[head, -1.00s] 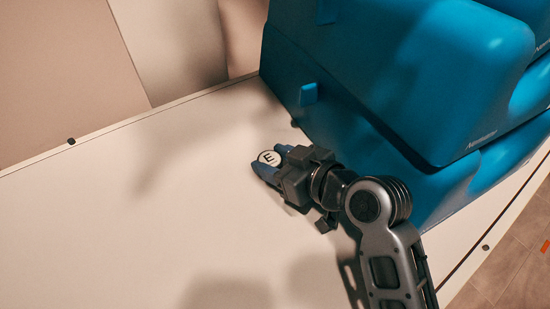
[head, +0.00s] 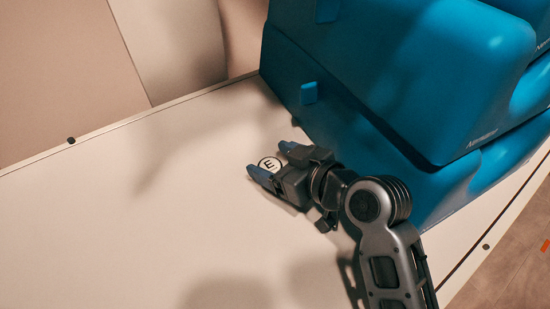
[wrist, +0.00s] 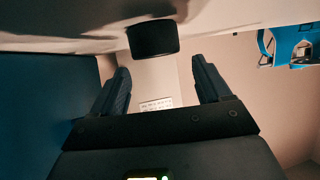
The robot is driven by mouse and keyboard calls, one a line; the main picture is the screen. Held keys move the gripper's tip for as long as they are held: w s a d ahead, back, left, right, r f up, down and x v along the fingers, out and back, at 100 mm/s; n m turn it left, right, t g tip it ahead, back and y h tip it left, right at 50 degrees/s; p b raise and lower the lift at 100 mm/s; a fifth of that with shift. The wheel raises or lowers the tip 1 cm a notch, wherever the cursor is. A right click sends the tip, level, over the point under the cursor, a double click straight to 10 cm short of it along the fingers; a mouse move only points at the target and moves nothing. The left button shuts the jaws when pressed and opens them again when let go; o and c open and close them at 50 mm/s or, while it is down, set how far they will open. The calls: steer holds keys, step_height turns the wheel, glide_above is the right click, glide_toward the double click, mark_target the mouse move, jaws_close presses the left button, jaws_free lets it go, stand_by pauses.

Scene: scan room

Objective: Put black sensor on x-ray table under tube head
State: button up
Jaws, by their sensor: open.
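The black sensor appears as a short black cylinder (wrist: 153,38) in the wrist view, where the picture is upside down. It stands against the pale tabletop. In the head view its round white top with a letter E (head: 270,164) shows between the fingers. The sides are mostly hidden there. My gripper (head: 272,160) is open, with one finger on each side of the sensor. In the wrist view the fingers (wrist: 160,75) are spread, with visible gaps on both sides of it. The white table (head: 110,220) lies under it. I cannot make out a tube head.
Large stacked blue cases (head: 400,70) stand on the table close to my gripper's right, and a dark blue side (wrist: 40,110) fills the wrist view's left. The table is clear to the left. Its far edge has a dark round stud (head: 71,141). Blue-and-white equipment (wrist: 287,45) stands in the distance.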

steer(key=b+v, duration=0.1)
steer(key=v, duration=1.1)
steer(key=shift+r, duration=0.35)
